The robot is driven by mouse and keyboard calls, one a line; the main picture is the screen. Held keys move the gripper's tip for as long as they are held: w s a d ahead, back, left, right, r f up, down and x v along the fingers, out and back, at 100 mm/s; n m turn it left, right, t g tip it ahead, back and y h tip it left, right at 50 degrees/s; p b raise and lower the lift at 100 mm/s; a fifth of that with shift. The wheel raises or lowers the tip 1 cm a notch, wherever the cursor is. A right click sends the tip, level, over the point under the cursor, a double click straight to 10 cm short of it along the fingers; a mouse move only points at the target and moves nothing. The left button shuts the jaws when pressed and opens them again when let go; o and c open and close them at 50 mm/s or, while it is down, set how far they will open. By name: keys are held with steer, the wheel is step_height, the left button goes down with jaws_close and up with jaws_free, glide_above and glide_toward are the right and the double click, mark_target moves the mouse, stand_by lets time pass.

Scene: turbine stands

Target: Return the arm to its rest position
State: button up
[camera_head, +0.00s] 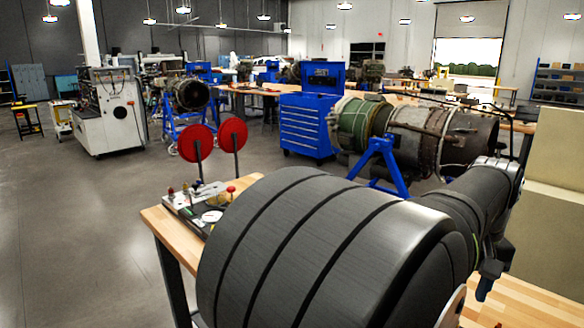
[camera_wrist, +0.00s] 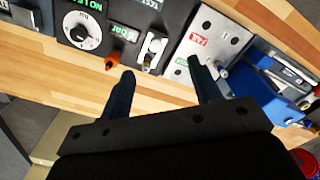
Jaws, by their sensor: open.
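My gripper (camera_wrist: 160,82) shows in the wrist view with its two dark fingers spread apart and nothing between them. Beneath the fingers is a test panel (camera_wrist: 177,50) with a white dial (camera_wrist: 82,30), an orange-tipped knob (camera_wrist: 112,58), a small lever switch (camera_wrist: 152,50) and a light metal plate with red and green labels. I cannot tell how far the fingertips are from the panel.
In the head view, a wooden workbench (camera_head: 160,222) carries a small panel with knobs and two red discs (camera_head: 196,143) on posts. An engine on a blue stand (camera_head: 380,165) stands behind my arm. A blue tool cabinet (camera_head: 306,125) is beyond. Open floor (camera_head: 80,220) lies left.

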step_height(320, 180, up, 8)
steer(key=n, duration=0.9)
steer(key=shift+d+f+n, duration=0.15)
steer(key=shift+d+n, duration=0.05)
steer(key=shift+n, duration=0.1)
step_height(320, 180, down, 8)
steer(key=m, duration=0.9)
steer(key=shift+a+m, duration=0.2)
steer(key=shift+m, duration=0.1)
steer(key=shift+r, duration=0.2)
